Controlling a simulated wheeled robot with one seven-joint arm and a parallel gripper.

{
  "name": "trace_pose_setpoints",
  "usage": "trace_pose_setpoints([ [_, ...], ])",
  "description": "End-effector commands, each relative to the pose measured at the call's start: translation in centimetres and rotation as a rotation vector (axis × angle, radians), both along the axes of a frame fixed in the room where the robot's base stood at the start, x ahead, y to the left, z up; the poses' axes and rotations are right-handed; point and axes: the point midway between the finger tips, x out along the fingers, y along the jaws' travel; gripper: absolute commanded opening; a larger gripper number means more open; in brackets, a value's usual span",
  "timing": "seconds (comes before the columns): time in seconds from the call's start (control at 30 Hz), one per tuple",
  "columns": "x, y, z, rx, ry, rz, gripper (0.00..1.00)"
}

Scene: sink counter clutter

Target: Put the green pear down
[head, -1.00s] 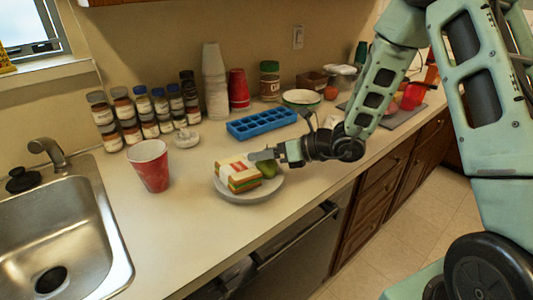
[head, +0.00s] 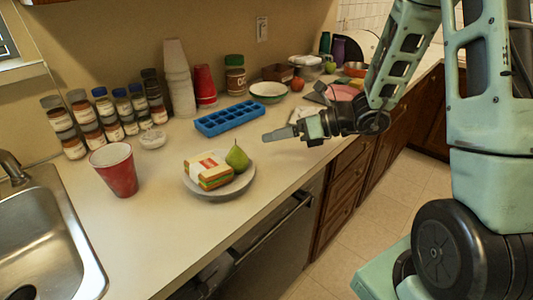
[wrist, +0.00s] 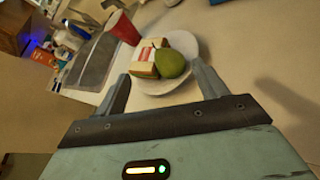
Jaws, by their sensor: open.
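The green pear (head: 237,158) stands upright on a grey-white plate (head: 222,192), beside a sandwich (head: 207,171). My gripper (head: 268,137) is open and empty, to the right of the plate and apart from the pear. In the wrist view the pear (wrist: 170,63) and sandwich (wrist: 148,58) lie on the plate (wrist: 190,45) beyond my open, empty fingers (wrist: 160,88).
A red cup (head: 115,170) stands left of the plate, near the sink (head: 45,240). A blue ice tray (head: 232,118) lies behind the plate. Spice jars, stacked cups (head: 178,85) and a bowl (head: 268,92) line the back.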

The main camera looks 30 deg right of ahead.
Motion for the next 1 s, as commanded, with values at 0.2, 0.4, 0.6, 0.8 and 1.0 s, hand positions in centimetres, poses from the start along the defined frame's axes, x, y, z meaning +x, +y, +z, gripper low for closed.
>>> trace_pose_setpoints([
  [0.2,-1.9,3.6,0.5,-0.076,-0.042,0.176,0.71],
  [0.4,-12.1,14.0,0.6,-0.410,-0.324,0.944,0.71],
  [0.6,-21.6,16.4,-0.3,-0.756,-0.852,1.819,0.71],
  [0.8,-24.2,16.4,0.1,-0.958,-1.399,2.432,0.71],
  [1.0,-24.4,16.7,0.7,0.929,1.504,-2.416,0.71],
])
